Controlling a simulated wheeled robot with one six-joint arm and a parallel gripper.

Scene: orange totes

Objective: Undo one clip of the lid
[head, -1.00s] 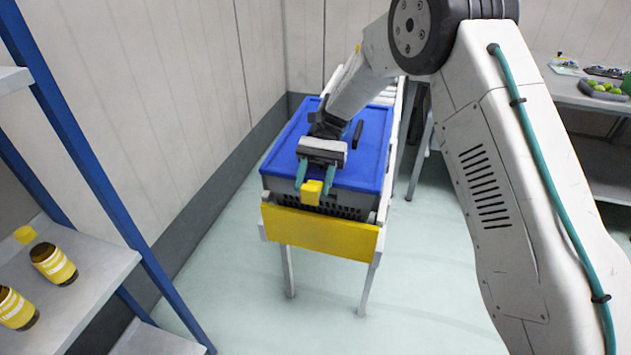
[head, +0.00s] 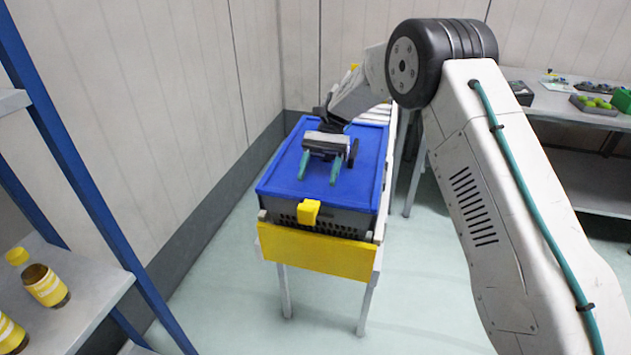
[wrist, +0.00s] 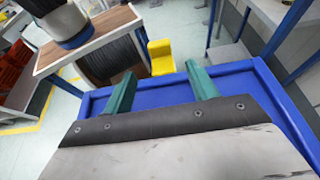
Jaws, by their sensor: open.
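A grey tote (head: 345,221) with a blue lid (head: 285,183) stands on a narrow stand. A yellow clip (head: 308,212) sits at the middle of the lid's near edge, and its top stands up by the rim. In the wrist view the clip (wrist: 161,57) shows just past the lid's edge. My gripper (head: 319,182) is open and empty, with its teal fingers apart above the blue lid, behind the clip and not touching it. In the wrist view both fingertips point toward the clip's side of the lid. The tote's far side is hidden by my arm.
A yellow board (head: 317,250) spans the stand's front below the tote. A blue-framed shelf with bottles (head: 42,284) stands at left. A table with a tray of green fruit (head: 594,104) is at right. The floor before the stand is clear.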

